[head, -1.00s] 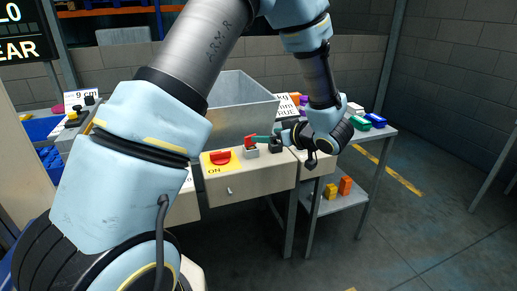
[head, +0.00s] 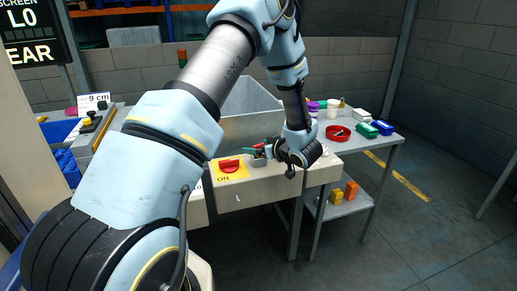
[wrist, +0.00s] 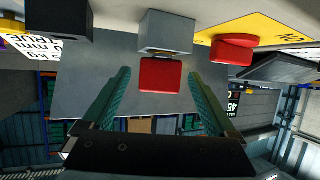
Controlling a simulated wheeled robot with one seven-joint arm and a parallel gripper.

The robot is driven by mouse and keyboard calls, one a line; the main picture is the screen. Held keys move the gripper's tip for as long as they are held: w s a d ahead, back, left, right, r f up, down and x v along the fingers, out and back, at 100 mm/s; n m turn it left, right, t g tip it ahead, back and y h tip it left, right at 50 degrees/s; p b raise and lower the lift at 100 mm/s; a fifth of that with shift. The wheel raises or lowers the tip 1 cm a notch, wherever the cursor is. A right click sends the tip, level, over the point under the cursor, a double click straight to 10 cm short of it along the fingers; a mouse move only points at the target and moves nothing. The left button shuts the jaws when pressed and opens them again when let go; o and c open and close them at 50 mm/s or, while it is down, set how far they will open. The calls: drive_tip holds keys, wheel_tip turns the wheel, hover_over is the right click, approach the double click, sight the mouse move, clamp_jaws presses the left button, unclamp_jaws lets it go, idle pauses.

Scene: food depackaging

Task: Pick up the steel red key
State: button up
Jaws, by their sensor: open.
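The steel red key shows in the wrist view as a red cap (wrist: 160,75) on a grey block (wrist: 166,31). In the head view its red top (head: 258,146) is small and partly covered by my gripper. My gripper (wrist: 159,74) is open, its teal fingers on the left and right of the red cap with a gap at each side. In the head view my gripper (head: 258,151) is at the key, above the front of the cream counter. I cannot tell whether a finger touches the key.
A red knob (head: 229,166) on a yellow ON plate (head: 232,176) is just left of the key. A dark block (wrist: 60,18) stands on the other side in the wrist view. A grey bin (head: 245,108) is behind. A table at right holds a red dish (head: 338,133).

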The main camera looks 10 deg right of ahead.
drive_tip(key=shift+c, duration=0.2)
drive_tip(key=c, duration=1.4)
drive_tip(key=shift+r, duration=0.1)
